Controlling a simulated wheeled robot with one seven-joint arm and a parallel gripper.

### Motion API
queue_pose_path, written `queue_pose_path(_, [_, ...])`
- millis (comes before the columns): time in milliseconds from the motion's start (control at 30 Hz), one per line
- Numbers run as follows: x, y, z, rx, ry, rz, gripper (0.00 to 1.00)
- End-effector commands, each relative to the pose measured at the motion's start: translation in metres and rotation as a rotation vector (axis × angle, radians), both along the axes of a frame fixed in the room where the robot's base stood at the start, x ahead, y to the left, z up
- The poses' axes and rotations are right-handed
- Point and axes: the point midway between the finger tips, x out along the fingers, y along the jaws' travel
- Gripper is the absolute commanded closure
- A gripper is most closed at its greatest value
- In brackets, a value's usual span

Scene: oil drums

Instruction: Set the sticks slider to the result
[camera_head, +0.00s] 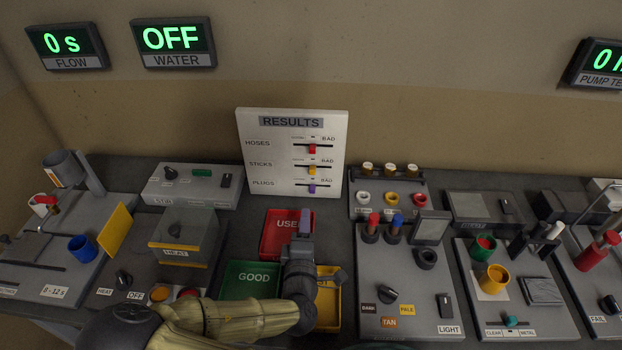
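The white results board (246,130) stands upright at the back of the bench, with rows for hoses, sticks and plugs. The sticks slider has a yellow knob (312,171) near the middle of its track, in the second row. The red hoses knob (312,149) is above it and the purple plugs knob (311,188) below it, both also near the middle. My gripper (305,222) is in front of and below the board, over the trays, apart from the sliders. It is seen from behind, so its fingers and opening are unclear.
A red tray (272,238), a green "GOOD" tray (242,278) and a yellow tray (328,318) lie around my gripper. A heat station (182,232) is at left. A grey box (193,186) stands left of the board.

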Motion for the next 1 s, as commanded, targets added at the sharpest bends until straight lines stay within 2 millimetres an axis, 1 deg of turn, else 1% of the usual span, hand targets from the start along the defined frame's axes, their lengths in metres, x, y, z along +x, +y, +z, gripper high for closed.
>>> queue_pose_path(333, [0.005, -0.009, 0.001, 0.0, 0.0, -0.02, 0.62])
queue_pose_path(467, [0.012, -0.01, 0.002, 0.001, 0.002, -0.016, 0.62])
queue_pose_path(567, [0.023, -0.008, 0.002, 0.001, 0.002, -0.012, 0.62])
queue_pose_path(667, [0.038, -0.006, 0.003, 0.001, 0.001, -0.007, 0.62])
queue_pose_path(1000, [0.098, -0.005, 0.003, 0.002, 0.001, -0.001, 0.62])
